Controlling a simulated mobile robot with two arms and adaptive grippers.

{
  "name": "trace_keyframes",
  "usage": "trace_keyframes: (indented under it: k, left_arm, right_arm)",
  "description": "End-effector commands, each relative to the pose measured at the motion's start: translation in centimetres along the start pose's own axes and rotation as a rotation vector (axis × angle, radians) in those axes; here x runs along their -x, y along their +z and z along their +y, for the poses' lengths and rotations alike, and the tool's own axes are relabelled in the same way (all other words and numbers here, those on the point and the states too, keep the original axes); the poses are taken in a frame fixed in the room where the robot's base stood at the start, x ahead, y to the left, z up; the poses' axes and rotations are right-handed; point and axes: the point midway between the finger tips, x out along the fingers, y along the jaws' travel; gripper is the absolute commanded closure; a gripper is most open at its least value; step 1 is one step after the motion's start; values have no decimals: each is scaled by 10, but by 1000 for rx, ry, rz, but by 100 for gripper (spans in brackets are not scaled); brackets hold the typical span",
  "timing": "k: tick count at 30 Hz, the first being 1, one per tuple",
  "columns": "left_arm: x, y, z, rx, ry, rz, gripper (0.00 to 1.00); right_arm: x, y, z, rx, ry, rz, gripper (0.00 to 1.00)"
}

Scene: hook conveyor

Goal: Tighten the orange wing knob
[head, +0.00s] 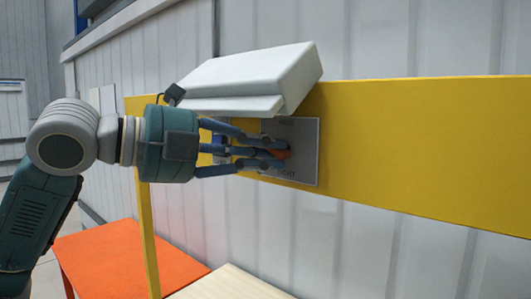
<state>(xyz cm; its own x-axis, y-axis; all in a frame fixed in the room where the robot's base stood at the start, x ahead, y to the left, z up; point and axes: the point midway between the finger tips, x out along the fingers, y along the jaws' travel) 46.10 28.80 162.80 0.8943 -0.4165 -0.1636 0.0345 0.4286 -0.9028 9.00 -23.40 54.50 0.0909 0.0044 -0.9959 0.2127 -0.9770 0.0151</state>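The orange wing knob (281,154) sits on a grey plate (308,145) on the yellow beam. Only a little orange shows, because the blue fingers of my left gripper (282,155) are in front of it. The fingertips are at the knob, one above and others beside and below. I cannot tell if they press on it. The plate has dark lettering, partly hidden, ending in "GHT" under the knob. My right gripper is not in view.
A white box-like cover (250,78) juts out just above the gripper. The yellow beam (420,140) runs on to the right, with a yellow post (148,240) at left. An orange table (115,260) and a pale wooden top (230,284) lie below.

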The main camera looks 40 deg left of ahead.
Motion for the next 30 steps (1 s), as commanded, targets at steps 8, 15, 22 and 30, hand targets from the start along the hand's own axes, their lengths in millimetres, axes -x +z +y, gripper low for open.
trace_keyframes:
  k: [8,15,22,30]
  left_arm:
    - [0,0,1,1,2,1,65]
    - [3,0,0,2,1,1,65]
    - [20,0,1,4,2,2,65]
    - [73,0,-1,1,-5,-1,65]
  right_arm:
    - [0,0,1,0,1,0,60]
    - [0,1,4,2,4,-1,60]
    - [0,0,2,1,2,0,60]
    - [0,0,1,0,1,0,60]
